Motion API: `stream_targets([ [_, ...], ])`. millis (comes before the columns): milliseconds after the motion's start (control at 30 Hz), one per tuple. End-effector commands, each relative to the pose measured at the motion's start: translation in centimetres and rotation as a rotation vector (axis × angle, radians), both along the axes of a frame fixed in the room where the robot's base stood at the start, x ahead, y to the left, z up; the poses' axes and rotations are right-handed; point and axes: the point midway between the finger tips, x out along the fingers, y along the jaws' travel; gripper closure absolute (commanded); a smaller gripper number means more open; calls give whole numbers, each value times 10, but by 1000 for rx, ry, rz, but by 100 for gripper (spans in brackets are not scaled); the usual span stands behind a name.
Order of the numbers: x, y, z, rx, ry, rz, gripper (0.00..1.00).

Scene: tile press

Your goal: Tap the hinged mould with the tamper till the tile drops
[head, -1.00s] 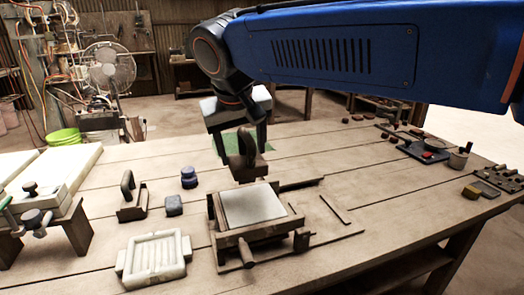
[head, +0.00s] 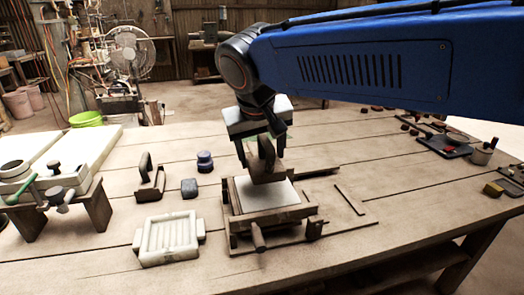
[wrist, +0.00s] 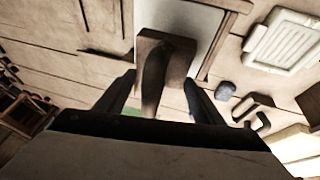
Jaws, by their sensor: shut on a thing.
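The hinged mould (head: 285,221) is a wooden frame on the table with a pale tile slab (head: 270,198) lying in it, its handle towards the front. My gripper (head: 262,150) is shut on the wooden tamper (head: 266,169), over the back part of the mould. In the wrist view the tamper (wrist: 165,55) sits between the fingers, its block overlapping the pale slab (wrist: 180,18). I cannot tell whether the block touches the mould or hangs just above it. The tamper hides the mould's back edge.
A white ribbed tray (head: 168,239) lies left of the mould. A second handled wooden tool (head: 150,180), a grey block (head: 189,188) and dark blue pucks (head: 205,161) stand behind it. The front-right table is clear.

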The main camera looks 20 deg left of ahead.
Motion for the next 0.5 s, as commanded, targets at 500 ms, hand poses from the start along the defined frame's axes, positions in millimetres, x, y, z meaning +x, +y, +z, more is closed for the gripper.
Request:
stream_targets([
  [500, 0, 0, -43, -2, 0, 0, 74],
])
